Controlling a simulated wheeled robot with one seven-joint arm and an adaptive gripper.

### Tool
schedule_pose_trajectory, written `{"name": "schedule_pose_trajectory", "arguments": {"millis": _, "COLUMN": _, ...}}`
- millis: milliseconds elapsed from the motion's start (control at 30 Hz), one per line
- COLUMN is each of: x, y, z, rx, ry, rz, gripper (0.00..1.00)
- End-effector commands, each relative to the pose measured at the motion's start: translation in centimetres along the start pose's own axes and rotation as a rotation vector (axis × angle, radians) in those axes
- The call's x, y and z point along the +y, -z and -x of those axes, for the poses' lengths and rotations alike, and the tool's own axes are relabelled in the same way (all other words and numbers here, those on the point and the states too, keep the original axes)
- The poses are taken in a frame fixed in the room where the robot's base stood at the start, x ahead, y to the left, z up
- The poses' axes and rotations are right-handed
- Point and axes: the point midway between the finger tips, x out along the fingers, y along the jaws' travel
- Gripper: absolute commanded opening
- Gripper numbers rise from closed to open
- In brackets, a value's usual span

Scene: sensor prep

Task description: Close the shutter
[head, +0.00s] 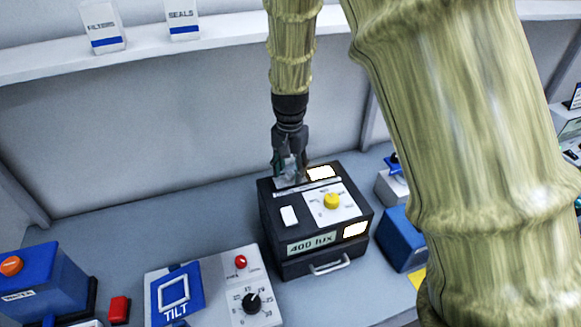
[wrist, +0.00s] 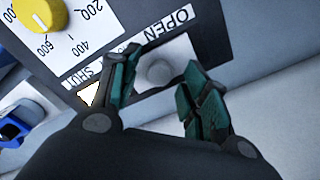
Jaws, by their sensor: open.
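The black box (head: 315,255) stands on the bench with a "400 lux" display, a yellow dial (head: 332,201) and a small handle on its front. In the wrist view the shutter is a grey plate with a round knob (wrist: 156,71), lying beside the printed word OPEN. A bright white window (wrist: 90,95) shows uncovered beside the word SHUT; it also appears in the head view (head: 321,173). My gripper (wrist: 160,90) is open, with a finger on each side of the knob. Whether the fingers touch it cannot be told. In the head view my gripper (head: 288,172) hides the shutter at the box's back edge.
A grey panel with a blue TILT plate (head: 176,296), red button and black dial sits left of the box. A blue box with an orange button (head: 40,280) is further left. Another blue box (head: 402,238) stands close on the right. A shelf with small cards (head: 103,27) runs behind.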

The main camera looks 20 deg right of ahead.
Motion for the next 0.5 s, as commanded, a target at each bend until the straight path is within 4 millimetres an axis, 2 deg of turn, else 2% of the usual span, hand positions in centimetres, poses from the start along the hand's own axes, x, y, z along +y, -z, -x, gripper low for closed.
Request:
{"name": "schedule_pose_trajectory", "arguments": {"millis": 400, "x": 0.02, "y": 0.0, "z": -0.49, "rx": 0.0, "ry": 0.0, "rz": 0.0, "gripper": 0.46}}
{"name": "schedule_pose_trajectory", "arguments": {"millis": 500, "x": 0.03, "y": 0.01, "z": -0.48, "rx": 0.0, "ry": 0.0, "rz": 0.0, "gripper": 0.28}}
